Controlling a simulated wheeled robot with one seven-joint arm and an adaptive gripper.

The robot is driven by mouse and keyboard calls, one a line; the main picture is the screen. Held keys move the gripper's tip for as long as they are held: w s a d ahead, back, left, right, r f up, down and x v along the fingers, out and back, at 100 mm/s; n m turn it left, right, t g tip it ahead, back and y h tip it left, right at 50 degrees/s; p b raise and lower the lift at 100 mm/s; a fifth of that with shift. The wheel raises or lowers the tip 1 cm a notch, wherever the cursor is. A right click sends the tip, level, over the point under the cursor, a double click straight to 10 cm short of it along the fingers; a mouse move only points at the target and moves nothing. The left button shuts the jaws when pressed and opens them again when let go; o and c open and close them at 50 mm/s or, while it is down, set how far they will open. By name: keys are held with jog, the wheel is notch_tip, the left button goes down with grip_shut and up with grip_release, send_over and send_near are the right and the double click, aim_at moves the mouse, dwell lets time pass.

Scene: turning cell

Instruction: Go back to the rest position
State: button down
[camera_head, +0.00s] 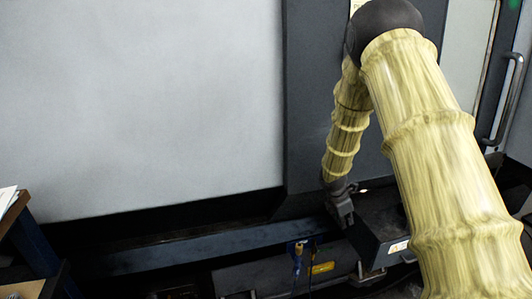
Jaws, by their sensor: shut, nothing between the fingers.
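My gripper (345,218) is the small dark end of my yellow-sleeved arm, near the middle of the view. It hangs downward in front of the dark lower front of the machine, just left of a dark box-like housing (382,232). It is shut and I see nothing held in it. The fingertips are small and dark against the dark background. Whether it touches the housing I cannot tell. My arm bends at a dark joint at the top and covers part of the machine front behind it.
A large machine with a pale grey panel (140,100) and a dark column (315,100) fills the background. A door handle (508,98) is at the right. A table corner (14,212) with papers stands at the left.

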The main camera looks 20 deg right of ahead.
jog(key=s+a+f+m+y, duration=0.4)
jog(key=s+a+f+m, duration=0.4)
jog(key=s+a+f, duration=0.9)
jog(key=s+a+f+m, duration=0.1)
jog(key=s+a+m, duration=0.1)
jog(key=s, duration=0.5)
jog(key=s+a+f+m, duration=0.2)
jog(key=s+m, duration=0.3)
jog(key=s, duration=0.3)
jog(key=s+a+f+m, duration=0.1)
jog(key=s+a+m, duration=0.2)
jog(key=s, duration=0.5)
jog(key=shift+s+a+f+m, duration=0.15)
jog(key=shift+a+f+m, duration=0.15)
jog(key=shift+f+m, duration=0.1)
